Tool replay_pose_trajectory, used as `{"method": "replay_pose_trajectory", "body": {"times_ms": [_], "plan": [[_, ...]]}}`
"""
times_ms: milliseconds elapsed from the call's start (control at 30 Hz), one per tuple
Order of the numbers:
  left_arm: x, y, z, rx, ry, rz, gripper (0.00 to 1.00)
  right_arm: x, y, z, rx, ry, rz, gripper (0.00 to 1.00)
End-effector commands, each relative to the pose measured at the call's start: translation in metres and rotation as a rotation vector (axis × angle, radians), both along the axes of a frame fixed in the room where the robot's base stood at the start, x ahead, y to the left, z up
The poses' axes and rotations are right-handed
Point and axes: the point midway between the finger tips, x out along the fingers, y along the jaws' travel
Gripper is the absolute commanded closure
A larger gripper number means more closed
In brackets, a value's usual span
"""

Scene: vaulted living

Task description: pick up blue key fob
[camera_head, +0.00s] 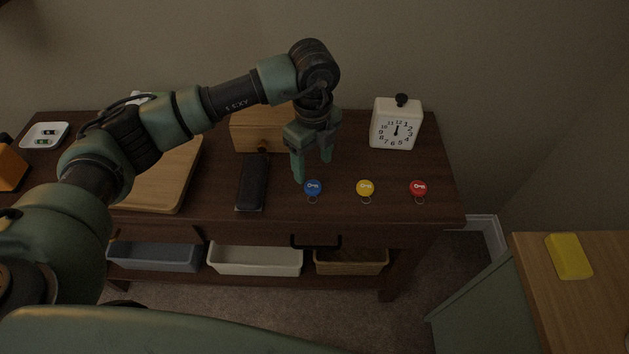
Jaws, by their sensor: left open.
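The blue key fob (313,187) is a round disc with a white key symbol and a metal ring. It lies near the front edge of the dark wooden table (225,203). My left gripper (312,168) points down with its fingers apart, just behind and above the blue fob. Nothing shows between its fingers. A yellow key fob (365,187) and a red key fob (419,188) lie in a row to the right of the blue one. My right gripper is not in view.
A dark oblong case (253,182) lies left of the blue fob. Behind stand a wooden box (258,131) and a white clock (396,125). A wooden board (165,180) lies left. Bins (254,260) sit on the lower shelf. A yellow block (568,256) lies on another surface.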

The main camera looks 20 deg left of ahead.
Motion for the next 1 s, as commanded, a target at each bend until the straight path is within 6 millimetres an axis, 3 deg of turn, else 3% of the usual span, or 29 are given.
{"method": "replay_pose_trajectory", "body": {"times_ms": [500,767,800,1000], "plan": [[0.0,0.001,-0.066,-0.003,0.004,-0.003,0.37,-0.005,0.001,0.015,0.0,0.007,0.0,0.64],[0.001,0.001,-0.071,-0.004,0.002,-0.003,0.37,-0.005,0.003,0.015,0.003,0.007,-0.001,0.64],[0.001,0.001,-0.071,-0.004,0.002,-0.003,0.4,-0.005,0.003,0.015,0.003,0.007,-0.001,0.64],[0.001,0.001,-0.071,-0.004,0.002,-0.003,0.95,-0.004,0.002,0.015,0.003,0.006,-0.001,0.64]]}}
